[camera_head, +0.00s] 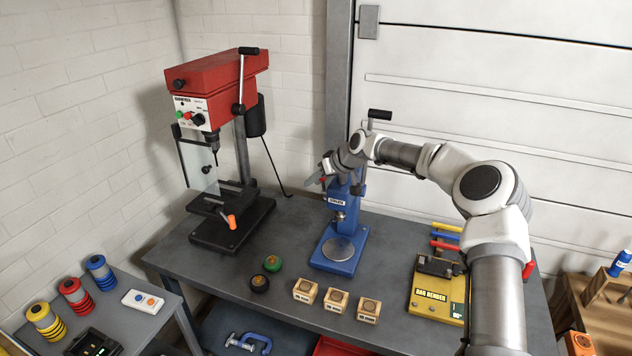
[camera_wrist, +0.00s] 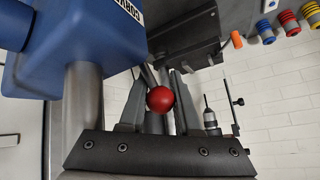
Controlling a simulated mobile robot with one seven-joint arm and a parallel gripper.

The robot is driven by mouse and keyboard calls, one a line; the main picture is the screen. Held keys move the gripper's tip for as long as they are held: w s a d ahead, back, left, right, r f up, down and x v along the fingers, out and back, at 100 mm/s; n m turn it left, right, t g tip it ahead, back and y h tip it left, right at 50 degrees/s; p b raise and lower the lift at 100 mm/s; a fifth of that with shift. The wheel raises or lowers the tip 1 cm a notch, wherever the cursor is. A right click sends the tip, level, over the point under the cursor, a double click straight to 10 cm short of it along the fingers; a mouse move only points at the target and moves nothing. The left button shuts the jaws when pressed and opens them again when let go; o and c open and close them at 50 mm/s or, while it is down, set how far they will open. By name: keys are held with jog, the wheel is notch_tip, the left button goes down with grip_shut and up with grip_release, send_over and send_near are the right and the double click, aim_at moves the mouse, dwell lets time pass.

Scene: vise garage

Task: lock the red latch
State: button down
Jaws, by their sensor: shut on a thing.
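The red latch shows as a round red ball (camera_wrist: 160,99) on a thin dark stem in the wrist view. It sits between the two fingers of my gripper (camera_wrist: 160,80), which is shut on it. In the head view my gripper (camera_head: 324,176) is at the left side of the upper part of the blue press (camera_head: 343,200). Only a small bit of red shows there, and my fingers and wrist hide most of the latch. The blue head of the press (camera_wrist: 75,50) is close on the left in the wrist view.
A red drill press (camera_head: 215,85) stands to the left on the grey bench (camera_head: 300,225). Several wooden blocks, a green and a black knob, and a yellow bar bender (camera_head: 428,302) are in front and to the right. Bare bench lies between both presses.

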jog(key=shift+s+f, duration=0.1)
jog(key=shift+f, duration=0.05)
jog(key=c, duration=0.6)
grip_release()
jog(key=b+v, duration=0.3)
jog(key=v, duration=1.4)
jog(key=shift+r+b, duration=0.35)
jog(key=shift+b, duration=0.05)
